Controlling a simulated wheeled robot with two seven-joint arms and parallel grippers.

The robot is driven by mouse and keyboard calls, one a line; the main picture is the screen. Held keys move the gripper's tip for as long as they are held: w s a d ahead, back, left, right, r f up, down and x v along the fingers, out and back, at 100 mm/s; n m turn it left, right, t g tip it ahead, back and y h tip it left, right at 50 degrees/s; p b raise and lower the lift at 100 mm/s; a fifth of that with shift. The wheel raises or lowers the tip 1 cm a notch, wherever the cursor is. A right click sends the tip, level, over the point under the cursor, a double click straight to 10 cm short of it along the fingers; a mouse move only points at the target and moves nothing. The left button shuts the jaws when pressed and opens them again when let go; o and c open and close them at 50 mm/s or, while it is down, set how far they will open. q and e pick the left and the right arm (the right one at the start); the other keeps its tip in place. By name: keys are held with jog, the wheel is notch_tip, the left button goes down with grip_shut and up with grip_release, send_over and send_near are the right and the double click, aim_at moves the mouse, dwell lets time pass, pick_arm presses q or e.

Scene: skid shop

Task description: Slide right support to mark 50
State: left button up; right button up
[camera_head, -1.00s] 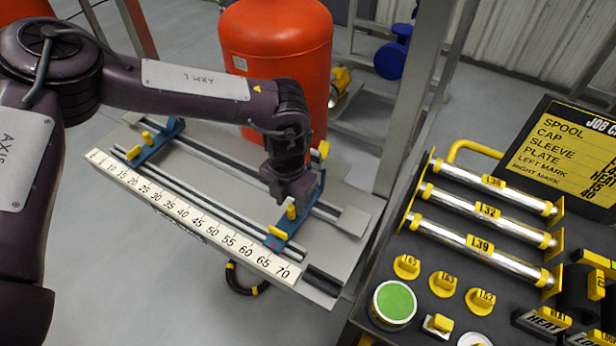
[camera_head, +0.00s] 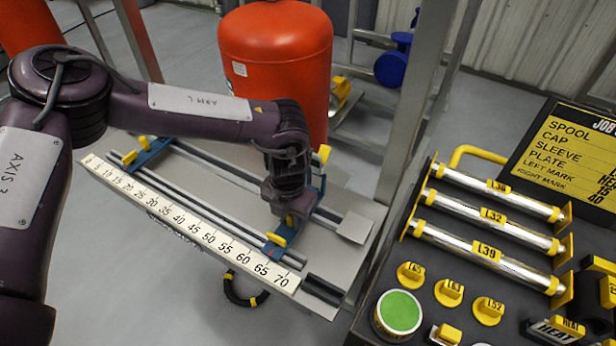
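The right support (camera_head: 274,247) is a blue bracket with yellow knobs across the two rails, its front end beside the ruler (camera_head: 190,222) at about 60 to 65. The left support (camera_head: 150,153) is a similar blue bracket near the low end of the ruler. My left gripper (camera_head: 291,214) points down over the middle of the right support, close to or at a small yellow part there. Its own wrist hides the fingers, so whether they hold anything does not show. My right gripper is not in view.
A red tank (camera_head: 275,65) stands behind the rail plate, close to my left forearm. A metal post (camera_head: 405,130) rises to the right. A dark bench holds silver tubes (camera_head: 485,247), yellow-labelled caps, a green-topped can (camera_head: 398,311) and a job board (camera_head: 570,155).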

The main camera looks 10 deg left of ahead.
pick_arm(q)
grip_shut()
jog(key=shift+a, duration=0.15)
jog(key=shift+w+a, duration=0.4)
jog(key=shift+a, duration=0.4)
jog(key=shift+w+a, duration=0.35)
jog(key=shift+a, duration=0.5)
jog(key=shift+w+a, duration=0.35)
jog(key=shift+a, duration=0.45)
jog(key=shift+w+a, duration=0.3)
jog(key=shift+a, duration=0.45)
jog(key=shift+w+a+p, duration=0.15)
jog(key=shift+w+a, duration=0.2)
jog(key=shift+a, duration=0.45)
jog(key=shift+w+a+p, duration=0.15)
jog(key=shift+w+a, duration=0.2)
jog(key=shift+a, duration=0.55)
